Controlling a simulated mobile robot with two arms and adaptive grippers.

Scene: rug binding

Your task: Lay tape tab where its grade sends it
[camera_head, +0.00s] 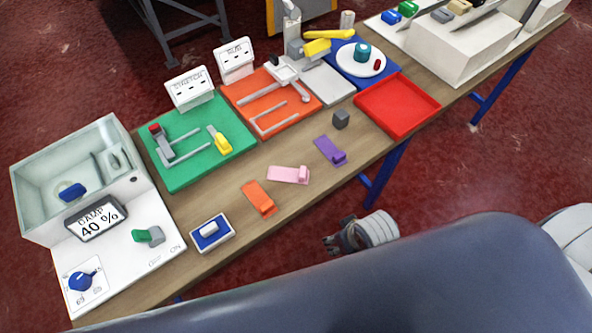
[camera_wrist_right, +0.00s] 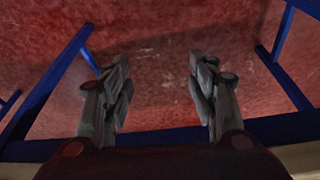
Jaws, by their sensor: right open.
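Three tabs lie in a row on the bare wooden table: an orange tab (camera_head: 258,198), a pink tab (camera_head: 288,174) and a purple tab (camera_head: 330,150). I cannot tell which one is the tape tab, or its grade. A white box at the left has a display (camera_head: 96,219) reading 40 %. Two white sign cards (camera_head: 190,88) (camera_head: 234,61) stand behind the green mat (camera_head: 180,182) and the orange mat (camera_head: 245,103). My right gripper (camera_head: 336,243) is open and empty, off the table's front edge; its spread fingers also show in the right wrist view (camera_wrist_right: 162,78). My left gripper is out of view.
A red tray (camera_head: 398,104), a small dark cube (camera_head: 341,119) and a blue-and-white pad (camera_head: 212,232) are on the table (camera_head: 225,268). A blue mat (camera_head: 352,78) carries a white plate. Blue table legs (camera_wrist_right: 60,75) flank the gripper above red floor.

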